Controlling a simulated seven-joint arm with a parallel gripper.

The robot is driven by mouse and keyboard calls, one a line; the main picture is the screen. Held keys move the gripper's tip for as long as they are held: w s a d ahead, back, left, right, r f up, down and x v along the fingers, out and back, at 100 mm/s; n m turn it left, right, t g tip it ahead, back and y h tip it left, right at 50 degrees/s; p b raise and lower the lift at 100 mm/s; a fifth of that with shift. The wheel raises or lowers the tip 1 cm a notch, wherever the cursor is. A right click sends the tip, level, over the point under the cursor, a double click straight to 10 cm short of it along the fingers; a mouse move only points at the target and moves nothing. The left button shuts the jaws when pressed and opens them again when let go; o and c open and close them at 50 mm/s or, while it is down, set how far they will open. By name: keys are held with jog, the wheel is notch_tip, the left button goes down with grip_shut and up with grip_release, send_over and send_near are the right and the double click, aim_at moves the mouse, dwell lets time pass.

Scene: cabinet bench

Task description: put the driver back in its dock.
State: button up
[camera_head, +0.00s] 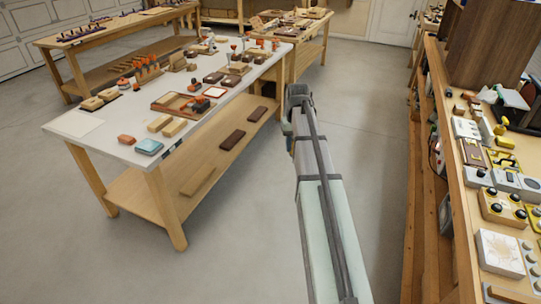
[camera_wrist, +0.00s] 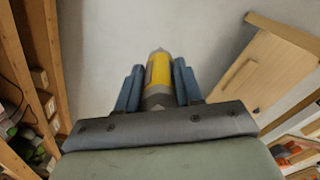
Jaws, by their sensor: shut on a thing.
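My gripper (camera_wrist: 158,68) is shut on the driver (camera_wrist: 159,76), a yellow body with grey ends, held between the two blue-grey fingers in the wrist view. The driver's grey tip points away from the palm, over bare floor. In the head view my gripper (camera_head: 297,92) is at the far end of my outstretched arm, over the aisle right of the white-topped table; the driver cannot be made out there. I cannot tell which thing is the dock in either view.
The white-topped table (camera_head: 80,123) on the left carries blocks, a wooden tray (camera_head: 183,104) and small tools. The bench (camera_head: 456,200) on the right is crowded with boxes and knobbed devices (camera_head: 503,208). Open floor (camera_head: 365,130) lies between them.

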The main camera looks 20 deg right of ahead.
jog(key=s+d+r+m, duration=0.15)
jog(key=s+d, duration=0.25)
jog(key=d, duration=1.1)
jog(key=s+d+r+m, duration=0.15)
jog(key=s+d, duration=0.25)
jog(key=d, duration=1)
jog(key=s+d+r+m, duration=0.15)
jog(key=s+d, duration=0.25)
jog(key=d, duration=1.1)
jog(key=s+d+r+m, duration=0.2)
jog(key=s+d, duration=1.4)
jog(key=s, duration=0.2)
jog(key=s+d+r+m, duration=0.2)
jog(key=s+d+m, duration=0.1)
jog(key=s+d, duration=1.35)
jog(key=shift+s+a+f, duration=0.2)
jog(key=shift+s+f, duration=0.05)
jog(key=shift+f, duration=0.65)
jog(key=shift+s+a+f, duration=0.15)
jog(key=shift+s+f, duration=0.05)
jog(key=shift+f, duration=0.7)
jog(key=shift+s+a+f, duration=0.2)
jog(key=shift+s+f, duration=0.05)
jog(key=shift+f, duration=0.65)
jog(key=shift+f, duration=1.55)
